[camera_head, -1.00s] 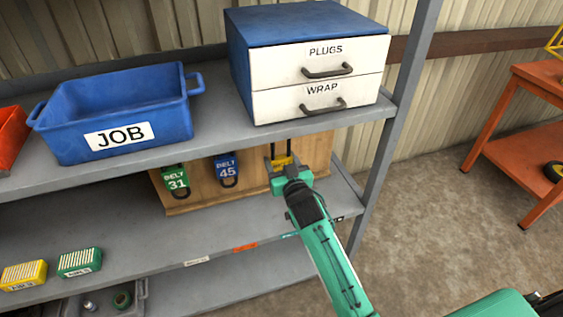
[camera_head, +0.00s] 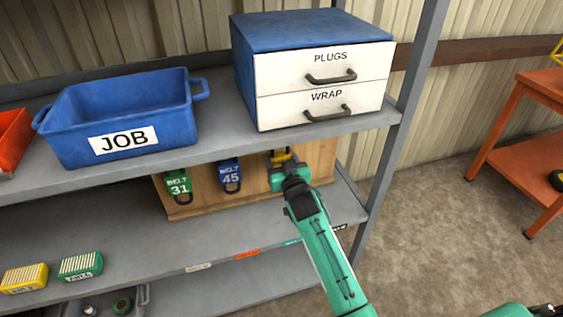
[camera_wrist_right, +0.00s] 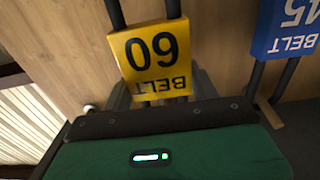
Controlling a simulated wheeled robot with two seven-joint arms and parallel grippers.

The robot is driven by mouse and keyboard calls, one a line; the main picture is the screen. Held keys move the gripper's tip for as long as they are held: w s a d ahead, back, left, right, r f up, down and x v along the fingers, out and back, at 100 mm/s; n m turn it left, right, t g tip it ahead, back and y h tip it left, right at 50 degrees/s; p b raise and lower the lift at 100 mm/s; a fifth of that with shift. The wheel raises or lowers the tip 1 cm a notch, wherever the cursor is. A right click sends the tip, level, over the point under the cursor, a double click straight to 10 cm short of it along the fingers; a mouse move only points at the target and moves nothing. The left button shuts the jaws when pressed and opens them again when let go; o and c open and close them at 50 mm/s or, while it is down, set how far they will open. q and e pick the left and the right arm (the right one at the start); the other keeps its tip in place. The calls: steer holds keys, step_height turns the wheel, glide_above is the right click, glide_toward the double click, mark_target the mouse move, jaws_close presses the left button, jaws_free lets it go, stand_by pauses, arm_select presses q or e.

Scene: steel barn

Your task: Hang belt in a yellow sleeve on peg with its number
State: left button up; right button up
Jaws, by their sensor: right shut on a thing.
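A belt in a yellow sleeve (camera_wrist_right: 150,60) fills the middle of the right wrist view, upside down, with BELT and a number that looks like 60. Its black loop runs out past the sleeve. In the head view the yellow sleeve (camera_head: 281,156) shows just beyond my right gripper (camera_head: 286,168), which is shut on this belt in front of the right part of a wooden board (camera_head: 318,158). Whether the loop is on a peg is hidden. A green-sleeved belt 31 (camera_head: 178,185) and a blue-sleeved belt 45 (camera_head: 230,172) hang to the left. My left gripper is out of view.
The upper shelf, close above my right gripper, bears a blue JOB bin (camera_head: 120,115) and a PLUGS/WRAP drawer unit (camera_head: 320,70). A grey post (camera_head: 385,160) stands to the right. Yellow (camera_head: 24,278) and green (camera_head: 80,265) boxes sit lower left.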

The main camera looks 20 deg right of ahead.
steer(key=shift+w+b, duration=0.3)
steer(key=shift+w, duration=1)
steer(key=shift+p, duration=0.3)
steer(key=shift+f, duration=0.15)
steer(key=shift+a+f, duration=0.1)
steer(key=shift+f, duration=0.3)
steer(key=o, duration=1.1)
